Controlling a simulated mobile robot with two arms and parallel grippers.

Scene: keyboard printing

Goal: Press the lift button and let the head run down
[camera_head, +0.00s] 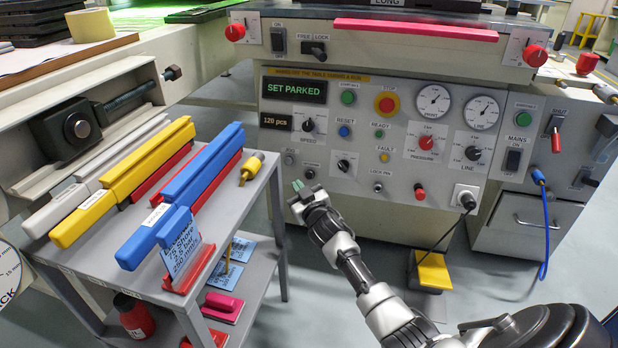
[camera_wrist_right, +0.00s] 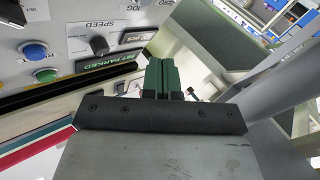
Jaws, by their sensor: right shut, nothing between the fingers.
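My right gripper (camera_head: 297,186) is shut and empty in front of the lower left of the grey control panel (camera_head: 330,185), apart from any button as far as I can tell. In the right wrist view its green fingers (camera_wrist_right: 160,76) are together, with the panel at left. The panel has a blue RESET button (camera_head: 344,131), a green READY light (camera_head: 380,133), a red stop button (camera_head: 386,104) and a green button (camera_head: 347,98). I read no "lift" label. The display (camera_head: 295,90) says SET PARKED. I cannot tell which part is the head. The left gripper is out of view.
A grey cart (camera_head: 262,190) with yellow and blue bars (camera_head: 185,190) stands left of my right arm. A yellow pedal (camera_head: 432,271) lies on the floor before the machine. A blue cable (camera_head: 546,225) hangs at right.

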